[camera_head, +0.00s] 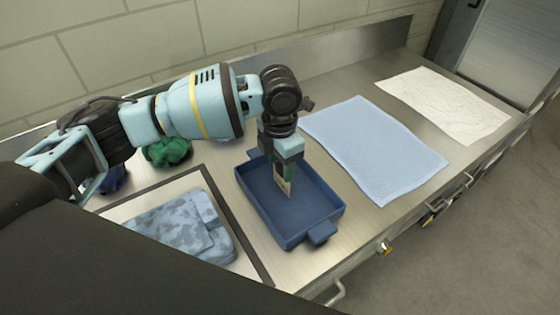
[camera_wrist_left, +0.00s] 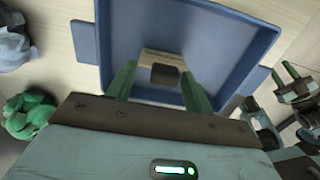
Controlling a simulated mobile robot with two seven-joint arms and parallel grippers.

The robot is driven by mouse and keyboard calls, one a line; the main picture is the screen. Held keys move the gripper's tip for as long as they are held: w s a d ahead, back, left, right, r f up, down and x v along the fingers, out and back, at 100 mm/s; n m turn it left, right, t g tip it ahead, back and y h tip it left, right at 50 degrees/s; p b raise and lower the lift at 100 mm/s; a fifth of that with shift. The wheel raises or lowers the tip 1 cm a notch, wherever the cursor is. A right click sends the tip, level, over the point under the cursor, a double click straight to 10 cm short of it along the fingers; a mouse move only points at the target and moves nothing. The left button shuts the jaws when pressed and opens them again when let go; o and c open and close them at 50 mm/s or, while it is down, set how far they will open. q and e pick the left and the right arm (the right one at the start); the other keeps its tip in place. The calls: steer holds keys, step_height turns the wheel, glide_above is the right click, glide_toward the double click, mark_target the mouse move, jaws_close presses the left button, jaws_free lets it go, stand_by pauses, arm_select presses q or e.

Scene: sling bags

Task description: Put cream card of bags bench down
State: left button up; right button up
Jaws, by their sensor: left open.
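The cream card (camera_head: 284,187) stands tilted inside the blue tray (camera_head: 331,204) on the steel bench, just under my left gripper (camera_head: 288,168). In the left wrist view the card (camera_wrist_left: 162,56) has a dark rectangular patch and sits between the tips of my left gripper's green fingers (camera_wrist_left: 158,80). These fingers are open, one on each side of the card. Whether the card's lower edge rests on the tray floor is hidden. My right gripper (camera_wrist_left: 292,80) shows small at the right of the left wrist view; its jaw gap is unclear.
A patterned blue-grey bag (camera_head: 180,228) lies on a dark-edged mat (camera_head: 240,228) at left. A green bundle (camera_head: 168,151) and a dark blue one (camera_head: 115,178) lie behind it. A light blue cloth (camera_head: 375,150) and a white cloth (camera_head: 445,103) lie right of the tray.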

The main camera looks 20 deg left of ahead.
arm_select(q)
step_height(320, 180, up, 12)
stand_by(0.4)
stand_by(0.3)
